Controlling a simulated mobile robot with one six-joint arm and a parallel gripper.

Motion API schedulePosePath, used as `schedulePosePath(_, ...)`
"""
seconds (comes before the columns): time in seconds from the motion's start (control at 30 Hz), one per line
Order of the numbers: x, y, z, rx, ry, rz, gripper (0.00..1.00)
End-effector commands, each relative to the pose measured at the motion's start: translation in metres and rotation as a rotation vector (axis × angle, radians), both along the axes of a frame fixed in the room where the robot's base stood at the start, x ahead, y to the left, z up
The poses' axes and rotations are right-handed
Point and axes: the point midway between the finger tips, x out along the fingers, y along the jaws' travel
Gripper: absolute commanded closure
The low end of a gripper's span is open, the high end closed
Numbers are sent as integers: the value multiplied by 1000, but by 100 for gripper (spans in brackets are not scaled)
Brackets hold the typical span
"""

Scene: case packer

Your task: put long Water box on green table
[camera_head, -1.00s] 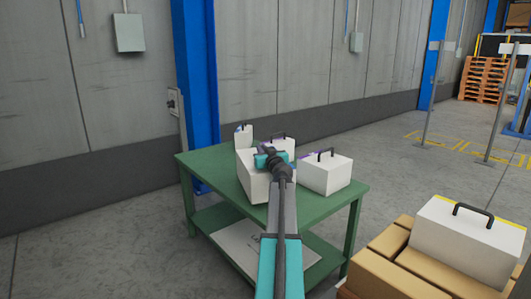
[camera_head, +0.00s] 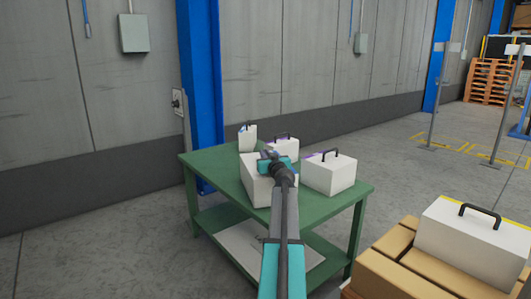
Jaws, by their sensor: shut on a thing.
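A green table (camera_head: 207,166) stands near the wall, with several white boxes on its top. My gripper (camera_head: 274,164) is over the nearest, longer white box (camera_head: 256,186) and shut on it; my arm hides its right part. This box is at the table's left front, seemingly resting on the top, though contact underneath cannot be seen clearly. I cannot read a Water label on it. Behind it are a small white box (camera_head: 247,141) and a white box with a dark handle (camera_head: 284,151). Another handled white box (camera_head: 330,176) sits to its right.
A white box with a yellow edge (camera_head: 465,245) sits on stacked brown cartons (camera_head: 385,272) at the lower right. A blue column (camera_head: 203,90) rises behind the table. The table's left top and right front corner are clear.

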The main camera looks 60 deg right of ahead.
Motion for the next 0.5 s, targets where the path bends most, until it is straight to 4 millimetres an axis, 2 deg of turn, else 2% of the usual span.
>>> schedulePosePath(0.33,0,0,-5,-3,-2,-1,100)
schedulePosePath(0.37,0,0,-8,-1,2,0,87)
schedulePosePath(0.4,0,0,-8,-1,2,0,81)
schedulePosePath(0.47,0,0,-8,-1,2,0,71)
schedulePosePath(0.5,0,0,-8,0,1,0,70)
